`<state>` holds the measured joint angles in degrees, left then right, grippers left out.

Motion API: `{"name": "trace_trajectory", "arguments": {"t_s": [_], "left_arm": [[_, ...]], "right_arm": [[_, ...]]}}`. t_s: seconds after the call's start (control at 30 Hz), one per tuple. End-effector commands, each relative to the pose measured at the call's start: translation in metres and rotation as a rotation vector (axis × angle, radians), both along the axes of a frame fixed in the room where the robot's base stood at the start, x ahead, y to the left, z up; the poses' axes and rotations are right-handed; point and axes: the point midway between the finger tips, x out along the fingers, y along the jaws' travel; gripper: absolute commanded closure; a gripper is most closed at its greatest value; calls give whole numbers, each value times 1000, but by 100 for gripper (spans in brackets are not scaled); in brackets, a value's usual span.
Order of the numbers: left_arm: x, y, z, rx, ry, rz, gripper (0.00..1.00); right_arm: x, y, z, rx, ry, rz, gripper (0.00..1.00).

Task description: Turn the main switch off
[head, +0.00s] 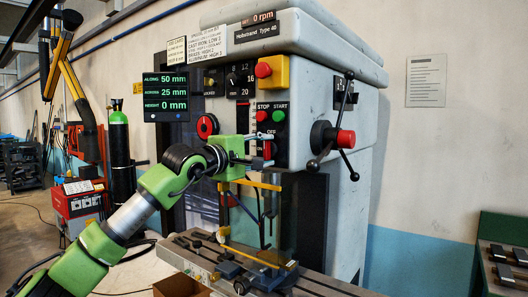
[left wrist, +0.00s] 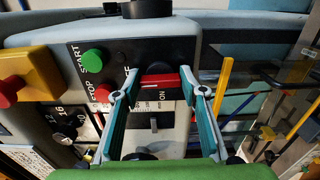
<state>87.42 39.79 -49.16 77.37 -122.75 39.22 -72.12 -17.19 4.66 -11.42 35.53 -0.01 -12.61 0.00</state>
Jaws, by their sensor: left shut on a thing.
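The main switch is a red bar handle (left wrist: 160,81) on a dark plate with ON and OFF lettering, below the STOP and START buttons on the drill's front. My left gripper (left wrist: 156,88) is shut on this handle, one finger at each end of the bar. In the left wrist view the bar lies nearly level across the picture, with ON beside it. In the head view my left gripper (head: 262,150) reaches in from the left and mostly hides the switch. I cannot tell for certain which mark the handle points to. My right gripper is not seen.
The red STOP button (head: 262,116) and green START button (head: 279,116) sit just above. A yellow box with a red button (head: 271,71) is higher. A three-armed feed handle (head: 333,138) stands to the right. A clear guard with yellow edges (head: 250,215) hangs below. The readout shows 0 rpm.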

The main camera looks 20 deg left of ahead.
Motion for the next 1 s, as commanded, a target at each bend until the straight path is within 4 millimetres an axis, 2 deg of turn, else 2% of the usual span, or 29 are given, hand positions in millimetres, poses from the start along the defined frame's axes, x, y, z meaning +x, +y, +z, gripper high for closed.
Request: {"name": "trace_trajectory", "arguments": {"t_s": [0.63,0.67,0.7,1.0], "left_arm": [[0,-1,-2,51,-15,-1,83],[0,-1,-2,50,-15,-1,56],[0,-1,-2,50,-15,-1,46],[0,0,-1,47,-16,0,44]], "right_arm": [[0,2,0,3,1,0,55],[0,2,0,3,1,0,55],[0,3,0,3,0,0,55],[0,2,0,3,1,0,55]]}}
